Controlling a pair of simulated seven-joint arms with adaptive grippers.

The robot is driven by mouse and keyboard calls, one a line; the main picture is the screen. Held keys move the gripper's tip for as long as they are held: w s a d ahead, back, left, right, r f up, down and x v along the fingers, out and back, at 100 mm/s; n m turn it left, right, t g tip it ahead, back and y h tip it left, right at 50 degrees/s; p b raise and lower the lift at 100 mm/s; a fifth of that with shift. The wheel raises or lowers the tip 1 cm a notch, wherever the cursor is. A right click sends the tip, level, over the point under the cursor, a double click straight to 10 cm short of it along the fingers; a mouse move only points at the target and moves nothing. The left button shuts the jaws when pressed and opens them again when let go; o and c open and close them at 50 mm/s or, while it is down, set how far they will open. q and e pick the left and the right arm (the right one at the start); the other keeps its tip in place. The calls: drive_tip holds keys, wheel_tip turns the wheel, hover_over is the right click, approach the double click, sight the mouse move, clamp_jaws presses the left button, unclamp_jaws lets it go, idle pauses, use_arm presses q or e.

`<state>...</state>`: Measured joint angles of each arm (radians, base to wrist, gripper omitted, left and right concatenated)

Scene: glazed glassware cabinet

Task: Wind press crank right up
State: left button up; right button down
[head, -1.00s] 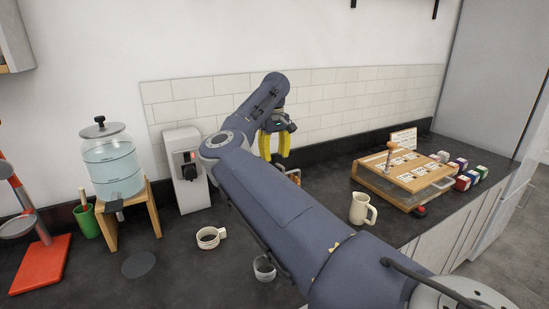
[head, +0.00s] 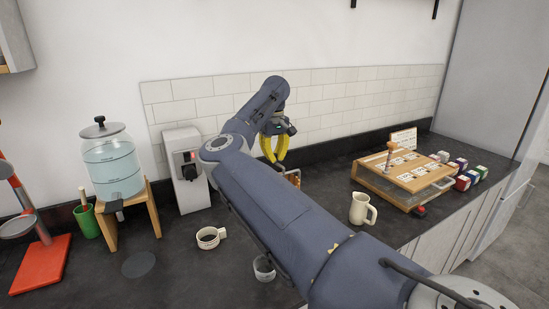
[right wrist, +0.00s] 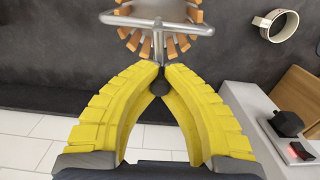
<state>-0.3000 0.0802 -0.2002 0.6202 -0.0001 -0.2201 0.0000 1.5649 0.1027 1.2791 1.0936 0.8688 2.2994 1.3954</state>
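The press shows in the right wrist view as a ring of orange-brown wooden slats (right wrist: 182,45) at the top. Its crank is a grey metal bar with a stem (right wrist: 158,48) that ends in a dark round knob (right wrist: 158,87). My right gripper (right wrist: 158,68) has its yellow fingertips drawn together around the stem, with the knob between the fingers. In the head view my right gripper (head: 275,162) is above the counter by the tiled wall. A small part of the press (head: 293,177) shows there; my arm hides the rest. My left gripper is out of view.
A grey-white dispenser (head: 185,170) stands left of my right gripper. A white cup (head: 209,238), a glass (head: 263,268) and a cream jug (head: 360,208) stand on the counter. A wooden display box (head: 385,190) is at right, a water dispenser (head: 112,165) at left.

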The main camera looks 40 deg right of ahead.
drive_tip(key=shift+a+n, duration=0.1)
drive_tip(key=shift+n, duration=0.2)
